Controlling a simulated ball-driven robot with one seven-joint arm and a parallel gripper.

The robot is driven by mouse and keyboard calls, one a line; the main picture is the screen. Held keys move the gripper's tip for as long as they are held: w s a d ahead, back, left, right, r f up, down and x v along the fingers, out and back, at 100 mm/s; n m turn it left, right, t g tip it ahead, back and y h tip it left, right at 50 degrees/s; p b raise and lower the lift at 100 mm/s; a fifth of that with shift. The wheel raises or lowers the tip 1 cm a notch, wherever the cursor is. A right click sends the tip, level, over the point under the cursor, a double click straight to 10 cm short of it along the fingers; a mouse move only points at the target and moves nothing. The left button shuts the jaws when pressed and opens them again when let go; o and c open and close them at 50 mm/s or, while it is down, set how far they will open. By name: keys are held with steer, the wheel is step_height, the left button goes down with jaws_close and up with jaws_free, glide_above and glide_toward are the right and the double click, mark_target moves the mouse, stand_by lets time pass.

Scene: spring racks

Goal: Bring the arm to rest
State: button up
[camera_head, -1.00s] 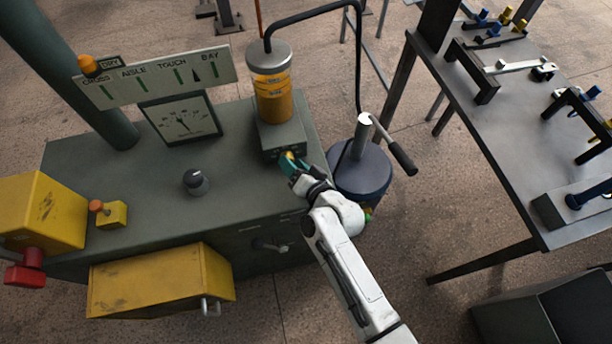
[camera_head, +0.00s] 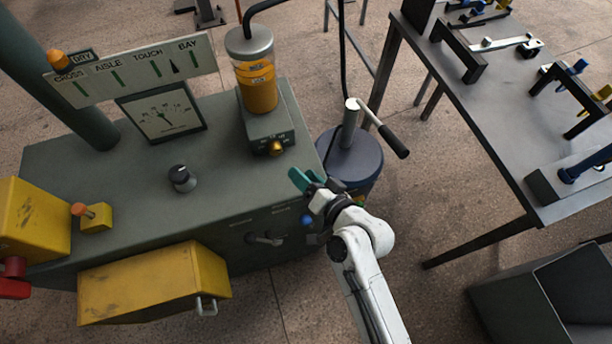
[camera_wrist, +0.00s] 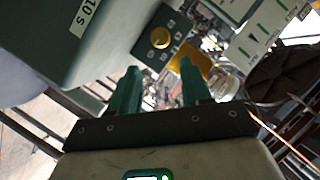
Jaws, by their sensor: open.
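My gripper (camera_head: 308,182) is at the end of my white arm, beside the right front corner of the green-grey machine cabinet (camera_head: 110,220). Its two teal fingers stand apart with nothing between them; they also show in the wrist view (camera_wrist: 158,88). A brass knob (camera_head: 276,147) sits on the front of the small grey box under the amber cylinder (camera_head: 257,85). The knob appears in the wrist view (camera_wrist: 160,38), beyond the fingers and apart from them.
A blue-grey drum (camera_head: 350,165) with a crank handle (camera_head: 388,135) stands close behind my gripper. A steel table (camera_head: 500,130) with clamps and brackets is at the right. Bare floor (camera_head: 440,215) lies between drum and table.

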stand_by(0.4)
steer(key=s+d+n+g+h, duration=0.1)
steer(key=s+d+g+h, duration=0.7)
steer(key=s+d, duration=1.7)
steer(key=d+g, duration=0.1)
steer(key=g, duration=0.2)
steer(key=shift+s+f+n+h, duration=0.3)
steer(key=shift+s, duration=0.1)
